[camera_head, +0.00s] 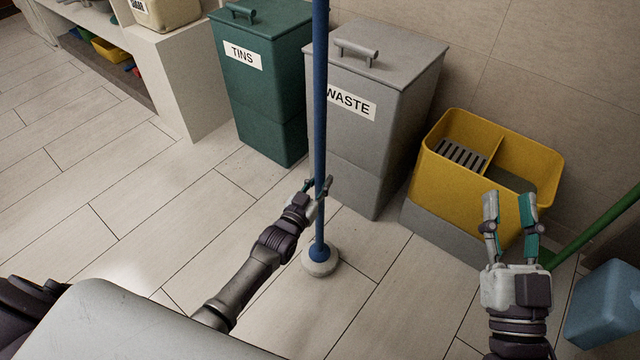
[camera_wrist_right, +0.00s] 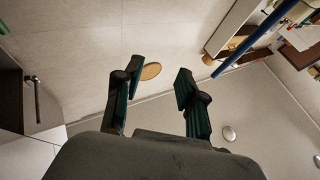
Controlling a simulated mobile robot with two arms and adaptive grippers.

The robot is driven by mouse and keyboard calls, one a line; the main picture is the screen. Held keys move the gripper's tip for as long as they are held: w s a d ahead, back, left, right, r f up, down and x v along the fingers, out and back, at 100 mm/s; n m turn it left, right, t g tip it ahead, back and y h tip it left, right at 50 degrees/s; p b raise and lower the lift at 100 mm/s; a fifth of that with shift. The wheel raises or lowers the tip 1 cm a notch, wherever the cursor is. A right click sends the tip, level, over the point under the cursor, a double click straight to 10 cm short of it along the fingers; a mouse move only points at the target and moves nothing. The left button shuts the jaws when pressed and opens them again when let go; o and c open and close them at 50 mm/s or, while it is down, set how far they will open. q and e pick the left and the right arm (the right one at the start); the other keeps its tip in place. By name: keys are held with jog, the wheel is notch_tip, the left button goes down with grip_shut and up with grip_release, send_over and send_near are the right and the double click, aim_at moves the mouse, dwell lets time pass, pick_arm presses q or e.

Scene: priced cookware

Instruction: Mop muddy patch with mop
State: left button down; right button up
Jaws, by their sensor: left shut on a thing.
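The mop (camera_head: 319,110) stands upright with a long blue handle and a round pale head (camera_head: 321,262) resting on the floor. My left gripper (camera_head: 319,187) is shut on the lower part of the handle. My right gripper (camera_head: 515,205) is open and empty, pointing up in front of the yellow bucket; its open fingers also show in the right wrist view (camera_wrist_right: 155,90). A blue pole, apparently the mop handle, crosses the upper right of the right wrist view (camera_wrist_right: 246,43). No muddy patch shows on the visible floor.
A green TINS bin (camera_head: 262,95) and a grey WASTE bin (camera_head: 385,105) stand behind the mop. A yellow two-part bucket (camera_head: 455,190) is at right, near a green pole (camera_head: 600,222) and a blue container (camera_head: 605,305). The tiled floor (camera_head: 150,210) at left is clear.

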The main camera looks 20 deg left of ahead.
aim_at(318, 165)
pick_arm(q)
jog(key=shift+w+d+r, duration=0.15)
jog(key=shift+w+r, duration=0.1)
jog(key=shift+w, duration=0.2)
jog(key=shift+s+r+p, duration=0.2)
jog(key=shift+r+p, duration=0.3)
jog(key=shift+r, duration=0.3)
jog(key=shift+r+p, duration=1.3)
jog(key=shift+r, duration=0.15)
pick_arm(e)
notch_tip(318, 165, down, 13)
jog(key=s+d+g+h, duration=0.2)
jog(key=d+g+h, duration=0.1)
jog(key=g, duration=0.6)
pick_arm(q)
notch_tip(318, 165, up, 3)
jog(key=p, duration=0.2)
jog(key=shift+p, duration=0.3)
jog(key=shift+r, duration=0.1)
pick_arm(e)
jog(key=s+d+f+m+g+h, duration=0.1)
jog(key=s+d+f+g+h, duration=0.1)
jog(key=s+f+g, duration=0.5)
jog(key=shift+s+d+f, duration=0.3)
jog(key=shift+s+d, duration=0.6)
jog(key=shift+s, duration=0.85)
